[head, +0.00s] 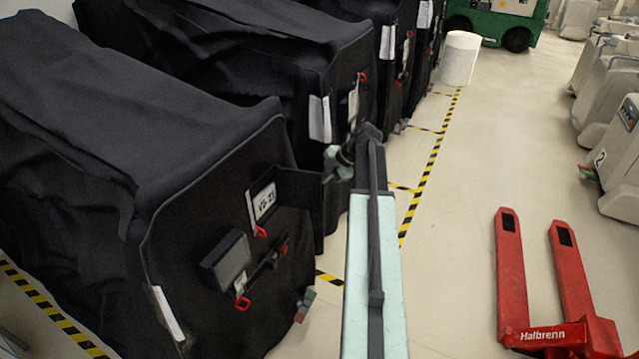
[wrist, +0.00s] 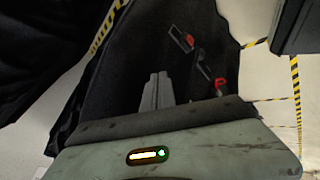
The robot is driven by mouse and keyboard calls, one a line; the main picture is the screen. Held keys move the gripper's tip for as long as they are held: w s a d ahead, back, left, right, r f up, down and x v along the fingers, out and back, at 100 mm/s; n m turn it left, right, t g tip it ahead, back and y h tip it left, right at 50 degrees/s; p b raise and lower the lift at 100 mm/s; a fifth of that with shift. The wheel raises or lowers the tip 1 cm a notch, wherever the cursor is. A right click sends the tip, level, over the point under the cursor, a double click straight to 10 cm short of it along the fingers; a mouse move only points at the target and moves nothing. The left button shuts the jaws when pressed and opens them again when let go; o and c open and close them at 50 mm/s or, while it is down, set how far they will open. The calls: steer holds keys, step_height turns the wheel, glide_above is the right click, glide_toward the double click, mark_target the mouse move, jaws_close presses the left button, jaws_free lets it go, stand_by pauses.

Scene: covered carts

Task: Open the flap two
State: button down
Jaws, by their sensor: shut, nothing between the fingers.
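Black covers drape the carts at the left in the head view. The nearest cart (head: 205,300) carries a white label (head: 264,202) and red pull loops (head: 242,303). A dark panel (head: 299,187) stands out beside the label. A grey panel (head: 228,262) sits lower on the same face. The second cart (head: 345,58) has pale sheets (head: 320,118) and a red loop (head: 363,77). I cannot tell which piece is flap two. My gripper (head: 337,163) is in front of the second cart, shut and empty. Its grey fingers show close together in the wrist view (wrist: 156,85).
Yellow-black floor tape (head: 432,160) runs along the carts. A red pallet fork (head: 510,265) is on the floor at right. Pale machines (head: 620,160) line the right side. A white cylinder (head: 460,58) and green vehicle (head: 497,25) stand at the back. The middle aisle is clear.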

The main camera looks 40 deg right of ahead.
steer(key=shift+a, duration=0.25)
